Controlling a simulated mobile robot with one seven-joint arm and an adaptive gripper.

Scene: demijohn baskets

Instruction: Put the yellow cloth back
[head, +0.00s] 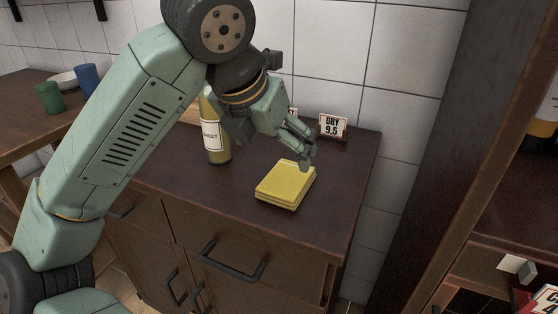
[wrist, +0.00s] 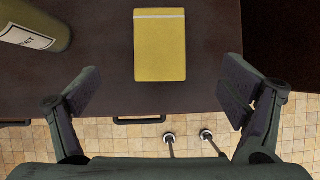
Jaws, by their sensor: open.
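The yellow cloth (head: 285,186) is folded into a flat, layered block. It lies on the dark wooden cabinet top (head: 240,222), toward the front right. In the wrist view the cloth (wrist: 160,48) lies ahead of my fingers, a little left of centre, with a pale line across its far end. My gripper (head: 302,147) hangs above and behind the cloth in the head view. In the wrist view its fingers (wrist: 160,95) are wide apart with nothing between them.
A bottle (head: 215,135) with a white label stands left of the cloth; it also shows in the wrist view (wrist: 35,25). A "DRY 9.5" card (head: 332,126) stands at the back right. A green cup (head: 49,98), a blue cup (head: 87,82) and a bowl (head: 64,79) are on the left table.

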